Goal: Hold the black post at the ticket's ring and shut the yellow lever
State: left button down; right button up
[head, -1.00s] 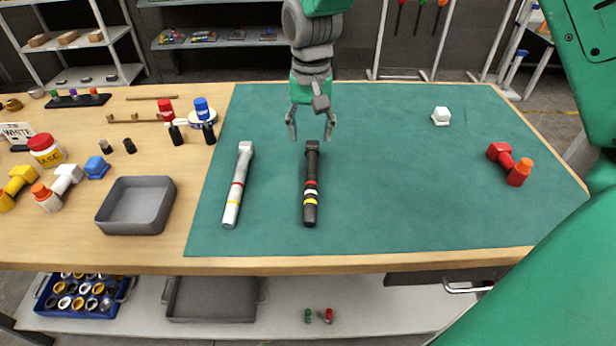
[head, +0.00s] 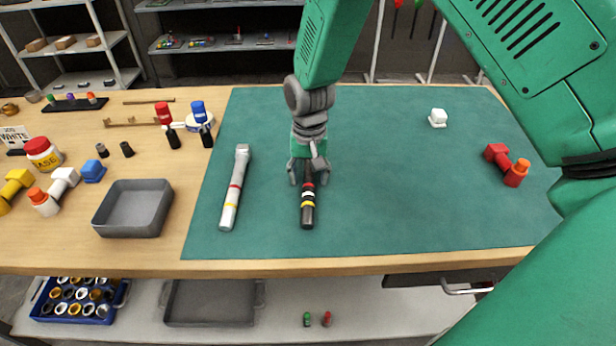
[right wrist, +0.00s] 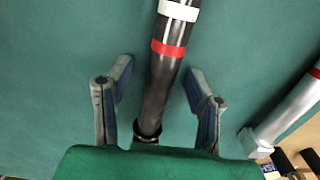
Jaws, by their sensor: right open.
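The black post (head: 308,216) lies on the green mat, with red, white and yellow rings. In the right wrist view the post (right wrist: 157,95) runs between the fingers, showing its red ring (right wrist: 169,48) and white ring (right wrist: 178,10). My right gripper (head: 309,181) is open, its fingers either side of the post's far part, hiding that end in the head view. A small card (head: 14,138) at the far left reads WHITE. A yellow piece (head: 15,186) lies at the left edge; I cannot tell whether it is the lever. My left gripper is not in view.
A silver post (head: 234,190) lies left of the black post. A grey tray (head: 133,230) stands on the wood. A white piece (head: 438,117) and a red piece (head: 503,158) are on the right of the mat. The mat's middle right is free.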

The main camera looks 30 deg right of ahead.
grip_shut()
jog(key=shift+r, duration=0.15)
